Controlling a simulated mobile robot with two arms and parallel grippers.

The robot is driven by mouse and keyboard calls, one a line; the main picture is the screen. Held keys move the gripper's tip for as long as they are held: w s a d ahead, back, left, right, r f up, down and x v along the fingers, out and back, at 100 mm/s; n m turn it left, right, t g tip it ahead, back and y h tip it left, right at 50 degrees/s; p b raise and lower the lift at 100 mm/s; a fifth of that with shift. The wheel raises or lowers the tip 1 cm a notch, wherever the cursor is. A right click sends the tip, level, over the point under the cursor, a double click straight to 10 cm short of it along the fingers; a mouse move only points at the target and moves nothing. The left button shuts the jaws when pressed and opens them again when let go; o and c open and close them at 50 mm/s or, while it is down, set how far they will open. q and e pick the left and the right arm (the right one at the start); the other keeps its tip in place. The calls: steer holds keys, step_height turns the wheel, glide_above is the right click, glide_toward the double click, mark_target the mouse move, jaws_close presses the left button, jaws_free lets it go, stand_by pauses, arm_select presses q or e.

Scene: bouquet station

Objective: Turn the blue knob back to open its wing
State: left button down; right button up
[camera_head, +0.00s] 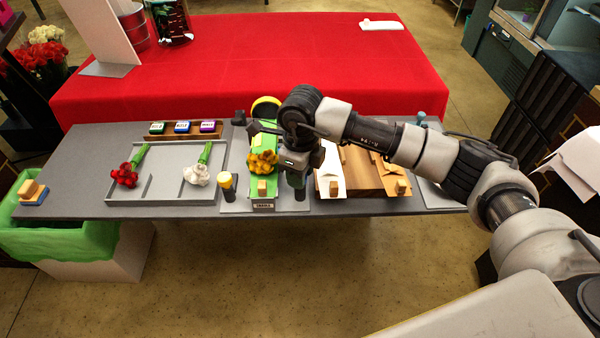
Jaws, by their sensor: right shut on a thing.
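My right gripper (297,176) reaches down from the right over the front right corner of the small station in the middle of the table. It is shut at the spot mirroring a yellow-topped knob (226,181) on the station's left side. The blue knob is hidden by my gripper there, so its turn cannot be read. Between the two spots stands a green cradle (257,142) with a bunch of orange-yellow flowers (262,162) and a wooden block (262,187) at its front. I cannot tell how far its wings are folded. My left gripper is out of view.
A grey tray (160,198) with a red and a white flower lies left. Coloured ink pads (182,127) stand behind it. Right of my gripper are a white sheet (331,170) and brown wrapping pieces (365,170). A small blue item (421,117) stands at the back right.

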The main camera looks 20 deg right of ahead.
stand_by(0.4)
steer(key=o, duration=0.9)
step_height(320, 180, up, 11)
steer(key=shift+w+d+f+b, duration=0.1)
steer(key=shift+w+d+b, duration=0.05)
steer(key=shift+b, duration=0.65)
